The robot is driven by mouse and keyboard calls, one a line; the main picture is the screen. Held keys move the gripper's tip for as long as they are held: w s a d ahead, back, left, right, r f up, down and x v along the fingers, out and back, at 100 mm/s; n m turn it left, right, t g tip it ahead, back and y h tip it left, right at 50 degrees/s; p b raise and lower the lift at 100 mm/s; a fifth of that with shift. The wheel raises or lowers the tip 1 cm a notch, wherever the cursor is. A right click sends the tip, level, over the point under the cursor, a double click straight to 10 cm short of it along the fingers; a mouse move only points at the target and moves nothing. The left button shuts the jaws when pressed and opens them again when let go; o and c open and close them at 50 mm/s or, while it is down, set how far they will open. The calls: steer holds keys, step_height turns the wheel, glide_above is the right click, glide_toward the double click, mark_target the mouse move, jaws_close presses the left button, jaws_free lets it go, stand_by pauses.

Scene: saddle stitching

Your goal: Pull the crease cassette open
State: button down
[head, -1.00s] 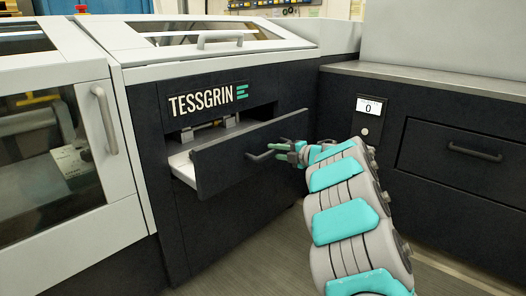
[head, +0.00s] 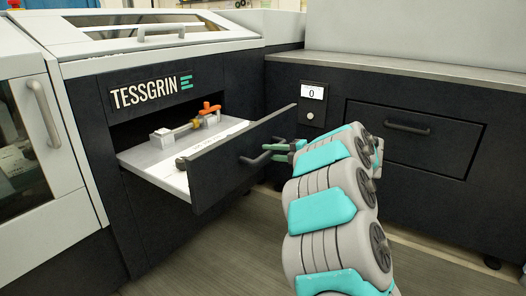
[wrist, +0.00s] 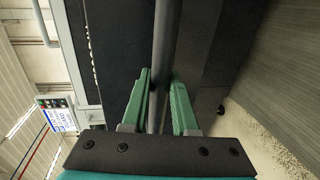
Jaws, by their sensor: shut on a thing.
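The crease cassette (head: 228,160) is a drawer with a dark front panel, pulled well out of the TESSGRIN machine. Its pale tray (head: 158,170) shows behind the panel and carries a metal rod-like mechanism with an orange handle (head: 209,109). My gripper (head: 284,150) is at the bar handle (head: 262,157) on the drawer front. In the wrist view, the green fingers (wrist: 160,105) lie on both sides of the grey handle bar (wrist: 165,45), shut on it. The contact points are partly hidden in the head view.
A dark cabinet with a closed drawer (head: 415,135) and a small display reading 0 (head: 313,92) stands to the right. A glazed machine door with a handle (head: 43,110) is at the left. The floor (head: 225,250) in front of the cassette is clear.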

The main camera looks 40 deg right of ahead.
steer(key=shift+s+d+f, duration=0.1)
steer(key=shift+s+d, duration=0.1)
steer(key=shift+s, duration=0.1)
steer(key=c, duration=0.7)
jaws_free()
steer(key=v, duration=0.7)
steer(key=shift+s+d, duration=0.1)
steer(key=shift+s, duration=0.3)
